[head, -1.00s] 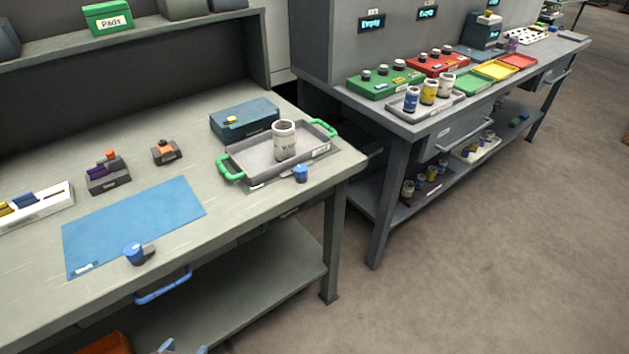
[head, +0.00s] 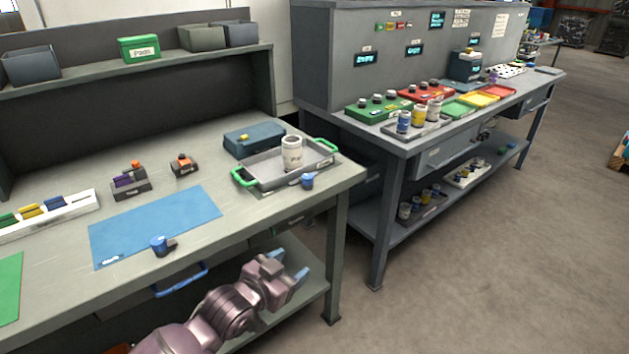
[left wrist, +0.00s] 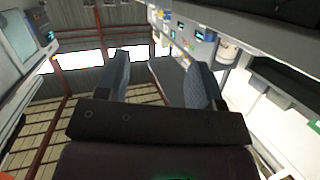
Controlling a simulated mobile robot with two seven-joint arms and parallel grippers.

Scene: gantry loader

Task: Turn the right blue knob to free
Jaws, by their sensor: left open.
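The right blue knob (head: 307,181) stands at the front right corner of the grey workbench, just in front of the grey tray. A second blue knob (head: 158,245) sits at the bench's front edge, by the blue mat. My left gripper (head: 291,268) is open and empty, in front of the bench and lower in the picture than the right knob, apart from it. Its two blue fingers stand apart in the left wrist view (left wrist: 160,78), with nothing between them. The setting marks on the right knob are too small to read. My right gripper is not in view.
The grey tray (head: 262,184) with green handles holds a white jar (head: 292,153) close behind the right knob. A blue drawer handle (head: 181,280) juts from the bench front. The lower shelf (head: 300,297) is beneath my gripper. Open floor lies to the right.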

